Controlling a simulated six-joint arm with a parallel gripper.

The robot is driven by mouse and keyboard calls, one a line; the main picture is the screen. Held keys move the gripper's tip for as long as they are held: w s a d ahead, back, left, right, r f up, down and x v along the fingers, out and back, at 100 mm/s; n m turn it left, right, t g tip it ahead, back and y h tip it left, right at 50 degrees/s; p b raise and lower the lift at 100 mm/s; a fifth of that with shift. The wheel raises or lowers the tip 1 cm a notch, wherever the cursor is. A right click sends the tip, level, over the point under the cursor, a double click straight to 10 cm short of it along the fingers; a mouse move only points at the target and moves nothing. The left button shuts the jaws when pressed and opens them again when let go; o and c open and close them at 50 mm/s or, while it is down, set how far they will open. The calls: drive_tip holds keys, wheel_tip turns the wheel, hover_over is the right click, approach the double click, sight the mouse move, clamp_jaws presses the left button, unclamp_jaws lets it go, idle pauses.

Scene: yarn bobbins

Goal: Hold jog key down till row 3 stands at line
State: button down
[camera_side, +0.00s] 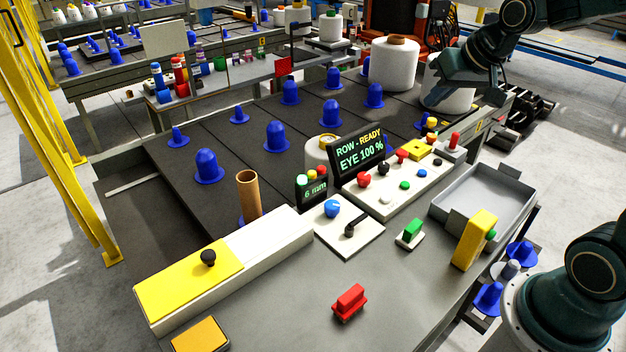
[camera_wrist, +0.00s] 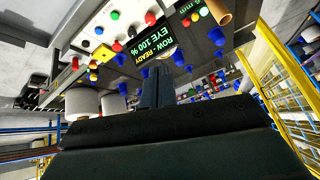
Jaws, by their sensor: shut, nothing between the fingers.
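The display (camera_side: 361,153) reads "ROW - READY" and "EYE 100 %"; it also shows in the wrist view (camera_wrist: 138,55). In front of it, the control panel (camera_side: 392,201) carries red, black, green, white and yellow keys. I cannot tell which one is the jog key. Blue pegs such as this one (camera_side: 277,137) stand in rows on the dark creel bed (camera_side: 232,205); no row number is legible. My gripper (camera_side: 437,103) is shut and empty, by the large white bobbins behind the panel, apart from the keys. In the wrist view its closed fingers (camera_wrist: 156,86) point toward the display.
A large white bobbin (camera_side: 393,65) stands near my gripper. A brown tube (camera_side: 248,194) stands on a near peg. A blue knob and black lever sit on a white plate (camera_side: 363,239). A grey tray (camera_side: 484,190) lies right of the panel. The front table has free room.

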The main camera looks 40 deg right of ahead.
drive_tip(key=w+d+f+m, duration=0.2)
drive_tip(key=w+d+f, duration=0.2)
drive_tip(key=w+d, duration=0.25)
drive_tip(key=m+t+h, duration=0.1)
drive_tip(key=m+h, duration=0.2)
drive_tip(key=m, duration=0.4)
hover_over(436, 159)
drive_tip(key=s+a, duration=0.1)
drive_tip(key=s, duration=0.1)
wheel_tip(436, 159, down, 18)
drive_tip(key=shift+d+f+t, duration=0.15)
drive_tip(key=shift+f+t, duration=0.05)
drive_tip(key=shift+t, duration=0.1)
drive_tip(key=shift+f, duration=0.1)
drive_tip(key=shift+f, duration=4.3)
drive_tip(key=shift+f, duration=0.95)
